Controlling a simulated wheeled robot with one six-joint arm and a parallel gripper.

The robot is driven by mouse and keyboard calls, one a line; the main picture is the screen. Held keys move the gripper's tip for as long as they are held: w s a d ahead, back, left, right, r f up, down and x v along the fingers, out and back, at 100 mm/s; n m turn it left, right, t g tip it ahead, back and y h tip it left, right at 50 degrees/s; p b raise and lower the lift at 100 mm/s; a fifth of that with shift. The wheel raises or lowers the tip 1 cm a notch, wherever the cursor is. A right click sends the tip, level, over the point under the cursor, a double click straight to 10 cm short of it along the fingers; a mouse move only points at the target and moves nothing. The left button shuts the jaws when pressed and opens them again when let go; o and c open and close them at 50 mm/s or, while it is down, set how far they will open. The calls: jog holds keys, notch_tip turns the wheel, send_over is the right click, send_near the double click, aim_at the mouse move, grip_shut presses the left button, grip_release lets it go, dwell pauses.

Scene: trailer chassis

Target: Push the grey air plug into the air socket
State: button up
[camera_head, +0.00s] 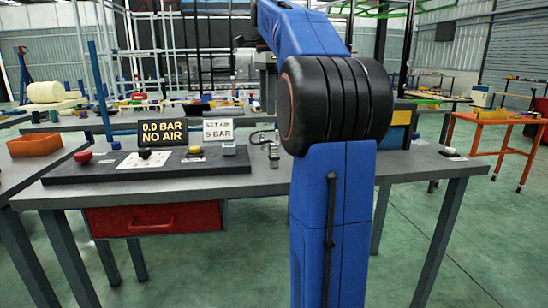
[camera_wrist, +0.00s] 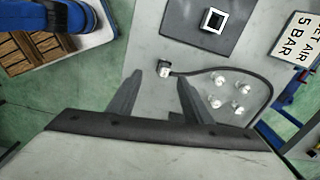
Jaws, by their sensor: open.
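In the wrist view a small grey plug (camera_wrist: 165,73) with a dark hose lies on the grey table, just past and between my fingertips. My gripper (camera_wrist: 161,80) is open and empty, its two dark fingers apart on either side of the plug's line. A square pale-rimmed socket with a dark opening (camera_wrist: 214,21) sits on a dark board (camera_wrist: 190,32), up and right of the plug. In the head view a grey block that looks like the socket (camera_head: 228,149) stands at the board's right end.
The hose (camera_wrist: 262,82) loops right around several shiny round fittings (camera_wrist: 215,103). A "SET AIR 5 BAR" sign (camera_head: 216,127) and a "0.0 BAR NO AIR" sign (camera_head: 162,132) stand behind the board. A red button (camera_head: 83,157) is at its left. A red drawer (camera_head: 154,219) hangs below the table.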

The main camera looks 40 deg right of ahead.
aim_at(274, 144)
jog(key=shift+m, duration=0.9)
jog(key=d+f, duration=0.1)
jog(key=f, duration=0.2)
jog(key=d+f, duration=0.1)
jog(key=f, duration=0.3)
jog(key=d+f, duration=0.1)
jog(key=f, duration=0.3)
jog(key=shift+w, duration=0.2)
jog(key=shift+w+d+f, duration=0.15)
jog(key=shift+f, duration=2.5)
jog(key=shift+c, duration=0.3)
grip_shut()
jog(key=shift+r, duration=0.15)
